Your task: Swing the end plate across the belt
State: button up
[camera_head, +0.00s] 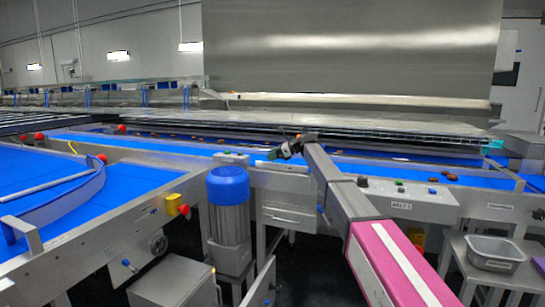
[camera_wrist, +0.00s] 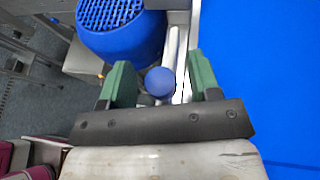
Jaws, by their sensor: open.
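My gripper (camera_head: 290,149) reaches out over the frame edge at the blue belt (camera_head: 350,166). In the wrist view, its two green fingers (camera_wrist: 162,84) are open. A round blue knob (camera_wrist: 160,81) sits between them, with a gap on each side; I cannot tell its depth relative to the fingertips. A narrow silvery metal strip (camera_wrist: 183,45) runs away behind the knob along the belt's edge. It may be the end plate, but I cannot tell for sure. In the head view, the knob and strip cannot be made out behind my gripper.
A motor with a blue cap (camera_head: 228,185) stands close left of my gripper. A curved metal guide (camera_head: 62,211) lies over the left belt. Brown dates (camera_head: 433,179) lie on the right belt. A grey tub (camera_head: 495,250) stands on a side table.

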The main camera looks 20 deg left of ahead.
grip_shut()
